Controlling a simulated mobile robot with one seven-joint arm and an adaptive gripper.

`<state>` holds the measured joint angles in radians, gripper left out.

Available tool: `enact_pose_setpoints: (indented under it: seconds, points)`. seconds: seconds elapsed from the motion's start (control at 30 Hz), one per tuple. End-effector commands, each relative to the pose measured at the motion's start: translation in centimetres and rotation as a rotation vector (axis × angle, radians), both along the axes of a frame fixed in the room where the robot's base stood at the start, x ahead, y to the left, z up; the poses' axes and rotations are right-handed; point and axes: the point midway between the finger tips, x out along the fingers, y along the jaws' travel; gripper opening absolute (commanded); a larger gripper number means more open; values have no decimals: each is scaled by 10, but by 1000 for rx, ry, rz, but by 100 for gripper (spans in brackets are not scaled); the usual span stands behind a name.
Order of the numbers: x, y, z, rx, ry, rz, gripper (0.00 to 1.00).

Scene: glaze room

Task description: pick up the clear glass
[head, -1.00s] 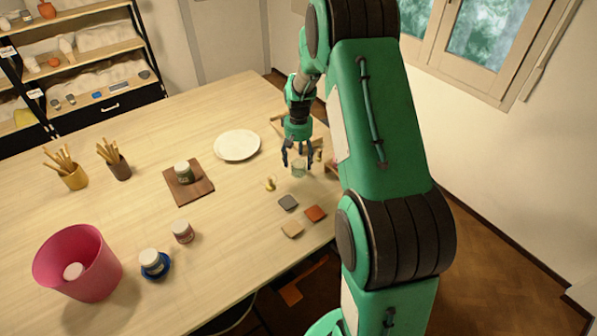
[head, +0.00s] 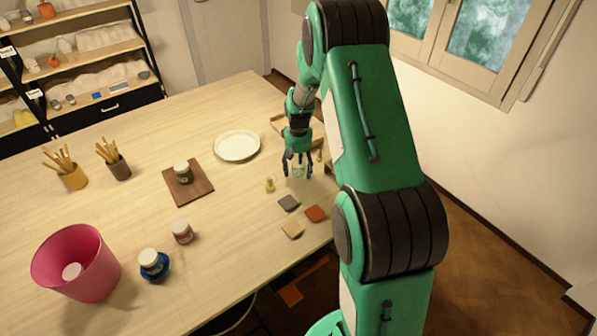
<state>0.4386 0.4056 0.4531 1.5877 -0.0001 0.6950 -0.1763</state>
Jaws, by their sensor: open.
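The clear glass (head: 300,171) stands on the wooden table, to the right of the white plate. It looks faintly greenish and is partly hidden by my fingers. My gripper (head: 298,173) points down over the glass, with its open fingers on either side of it. I cannot tell whether the fingers touch the glass.
A small yellowish item (head: 269,185) stands just left of my gripper. Grey (head: 289,203), orange (head: 315,213) and tan (head: 292,229) tiles lie in front. A white plate (head: 237,146) and a jar (head: 183,172) on a brown board (head: 203,190) are left. A pink bucket (head: 105,275) stands front left.

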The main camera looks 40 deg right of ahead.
Motion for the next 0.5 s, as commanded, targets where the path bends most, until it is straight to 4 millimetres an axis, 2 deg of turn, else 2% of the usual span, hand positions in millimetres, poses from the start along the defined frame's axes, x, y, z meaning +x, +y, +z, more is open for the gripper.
enact_pose_setpoints:
  seconds: [0.3, 0.5]
  points:
    - [0, 0, 0, 0, 0, 0, 65]
    - [0, 0, 0, 0, 0, 0, 25]
